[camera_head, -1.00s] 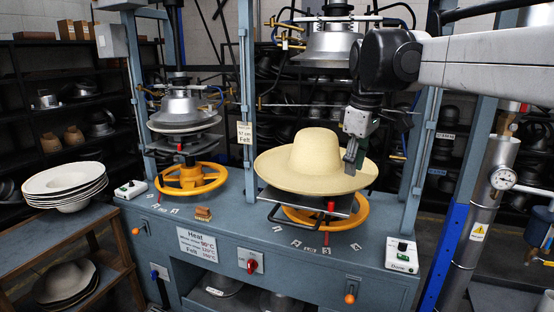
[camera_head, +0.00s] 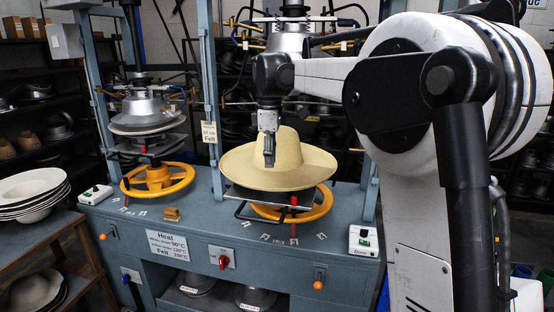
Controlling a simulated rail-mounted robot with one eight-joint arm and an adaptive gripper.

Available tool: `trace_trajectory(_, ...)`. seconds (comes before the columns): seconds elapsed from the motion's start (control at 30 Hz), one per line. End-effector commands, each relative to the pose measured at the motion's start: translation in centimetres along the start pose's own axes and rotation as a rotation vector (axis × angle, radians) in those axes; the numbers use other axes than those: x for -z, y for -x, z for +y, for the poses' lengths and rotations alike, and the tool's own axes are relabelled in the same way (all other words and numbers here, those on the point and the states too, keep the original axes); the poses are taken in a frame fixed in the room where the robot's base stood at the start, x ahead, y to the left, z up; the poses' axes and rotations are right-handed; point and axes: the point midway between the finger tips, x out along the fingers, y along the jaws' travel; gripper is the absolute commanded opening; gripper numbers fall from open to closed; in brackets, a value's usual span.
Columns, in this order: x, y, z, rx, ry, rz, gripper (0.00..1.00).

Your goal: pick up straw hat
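The straw hat (camera_head: 300,162) is pale yellow with a round crown and a wide brim. It sits crown up on the right-hand press station, above an orange handwheel (camera_head: 318,208). My gripper (camera_head: 269,162) points down in front of the hat's crown, over its left side. The fingers look close together, but I cannot tell whether they are open or shut, or whether they touch the hat. The gripper hides part of the crown.
A metal press head (camera_head: 292,40) hangs above the hat, partly behind my arm. The blue-grey press frame has an upright post (camera_head: 203,100) left of the hat. A stack of white hats (camera_head: 32,190) stands on a wooden rack at left. A control box (camera_head: 363,240) sits at the front right.

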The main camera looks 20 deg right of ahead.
Motion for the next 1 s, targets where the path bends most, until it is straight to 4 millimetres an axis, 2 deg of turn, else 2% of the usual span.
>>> trace_trajectory(0.13,0.0,-2.1,0.0,0.0,0.0,0.0,0.17)
trace_trajectory(0.47,0.0,-4.2,-0.1,0.0,-0.001,0.0,0.17)
trace_trajectory(0.73,0.0,-7.5,-0.4,0.0,-0.001,0.0,0.17)
trace_trajectory(1.0,0.0,-8.4,-0.4,0.0,-0.001,0.0,0.17)
